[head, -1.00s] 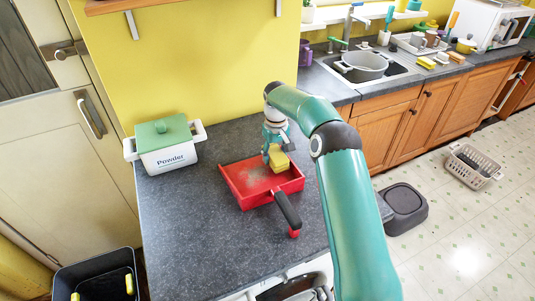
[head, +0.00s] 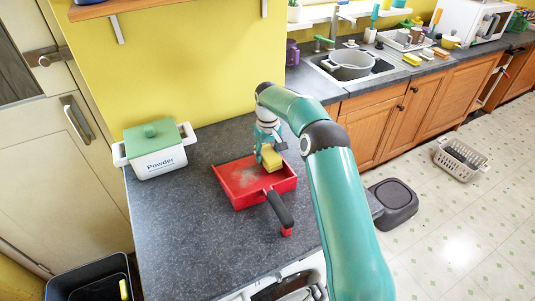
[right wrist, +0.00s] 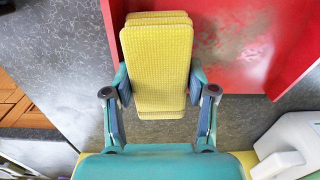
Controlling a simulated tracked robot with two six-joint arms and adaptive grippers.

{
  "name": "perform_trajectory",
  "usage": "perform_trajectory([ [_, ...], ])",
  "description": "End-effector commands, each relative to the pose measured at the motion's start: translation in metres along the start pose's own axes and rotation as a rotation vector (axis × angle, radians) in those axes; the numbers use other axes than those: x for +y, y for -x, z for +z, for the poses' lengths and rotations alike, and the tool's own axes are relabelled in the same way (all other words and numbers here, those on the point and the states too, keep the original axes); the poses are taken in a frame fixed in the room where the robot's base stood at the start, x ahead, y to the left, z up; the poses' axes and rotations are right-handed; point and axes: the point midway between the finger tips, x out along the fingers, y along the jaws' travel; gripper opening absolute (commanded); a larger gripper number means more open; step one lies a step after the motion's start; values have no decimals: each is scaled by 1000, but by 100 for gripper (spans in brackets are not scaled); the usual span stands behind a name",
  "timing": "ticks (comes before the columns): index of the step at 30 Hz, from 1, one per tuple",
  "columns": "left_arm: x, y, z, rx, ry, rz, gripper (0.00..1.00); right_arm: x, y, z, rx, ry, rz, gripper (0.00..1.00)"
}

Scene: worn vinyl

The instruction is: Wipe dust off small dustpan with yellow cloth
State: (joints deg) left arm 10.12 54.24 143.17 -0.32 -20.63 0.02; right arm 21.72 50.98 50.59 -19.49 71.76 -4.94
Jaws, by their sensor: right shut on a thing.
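The small red dustpan (head: 240,190) lies on the dark counter, its black handle (head: 280,209) pointing toward the front right. A greyish patch of dust shows on its floor; dust also shows on the red pan in the right wrist view (right wrist: 225,45). My right gripper (head: 267,148) is shut on the folded yellow cloth (head: 271,161) over the back right part of the pan. In the right wrist view the cloth (right wrist: 158,65) sits between both fingers; whether it touches the pan I cannot tell. My left gripper is out of view.
A white powder box with a green lid (head: 157,150) stands at the counter's back left. A grey pot (head: 351,65) sits at the sink on the right. The counter (head: 190,235) in front of the dustpan is clear. A dark bin (head: 90,280) stands on the floor at left.

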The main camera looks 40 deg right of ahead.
Motion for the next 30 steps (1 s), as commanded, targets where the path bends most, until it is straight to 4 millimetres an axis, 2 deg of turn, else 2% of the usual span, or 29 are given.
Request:
perform_trajectory([
  [30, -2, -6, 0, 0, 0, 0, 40, 0, -11, 0, -1, 0, 0, 28],
])
